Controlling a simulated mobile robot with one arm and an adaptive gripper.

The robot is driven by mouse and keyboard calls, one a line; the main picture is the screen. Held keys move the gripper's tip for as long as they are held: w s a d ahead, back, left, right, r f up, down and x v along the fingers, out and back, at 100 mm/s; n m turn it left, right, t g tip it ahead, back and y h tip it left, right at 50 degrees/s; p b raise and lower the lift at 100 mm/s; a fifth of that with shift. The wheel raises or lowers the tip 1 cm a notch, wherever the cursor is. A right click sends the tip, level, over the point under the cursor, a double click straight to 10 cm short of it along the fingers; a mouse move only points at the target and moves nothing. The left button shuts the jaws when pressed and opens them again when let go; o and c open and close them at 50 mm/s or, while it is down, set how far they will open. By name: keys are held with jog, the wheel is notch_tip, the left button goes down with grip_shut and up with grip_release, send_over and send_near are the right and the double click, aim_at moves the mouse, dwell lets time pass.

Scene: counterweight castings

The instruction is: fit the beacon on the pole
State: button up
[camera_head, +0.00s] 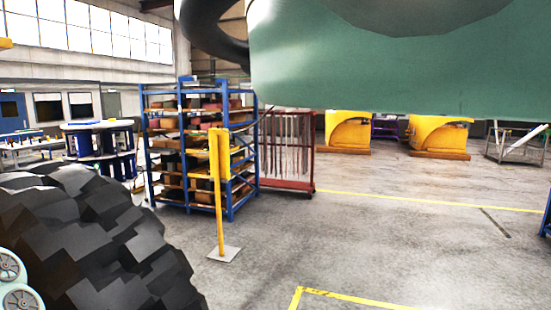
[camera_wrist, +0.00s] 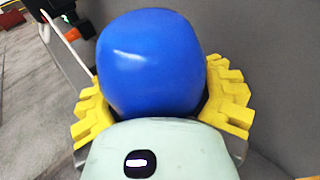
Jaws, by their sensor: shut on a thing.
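A smooth blue dome, which I take as the beacon (camera_wrist: 150,65), fills the middle of the wrist view. My gripper (camera_wrist: 163,100) is shut on it, with a yellow ribbed finger on each side. The beacon's lower part is hidden behind the pale gripper body. In the head view a yellow upright pole (camera_head: 218,215) stands on a flat grey floor plate, with a wider yellow box on its upper part. I cannot tell whether this is the task's pole. My gripper and the beacon do not show in the head view.
A big black treaded tyre (camera_head: 85,235) fills the lower left. A large green body (camera_head: 400,75) covers the upper right. Behind the pole stand a loaded blue rack (camera_head: 183,145) and a red frame (camera_head: 290,185). The grey floor at right is mostly clear, with yellow lines.

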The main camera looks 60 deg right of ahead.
jog(key=shift+f+b, duration=2.95)
jog(key=shift+f, duration=0.25)
jog(key=o, duration=1.5)
jog(key=shift+c, duration=0.2)
jog(key=v, duration=1.2)
jog(key=shift+d+r, duration=0.1)
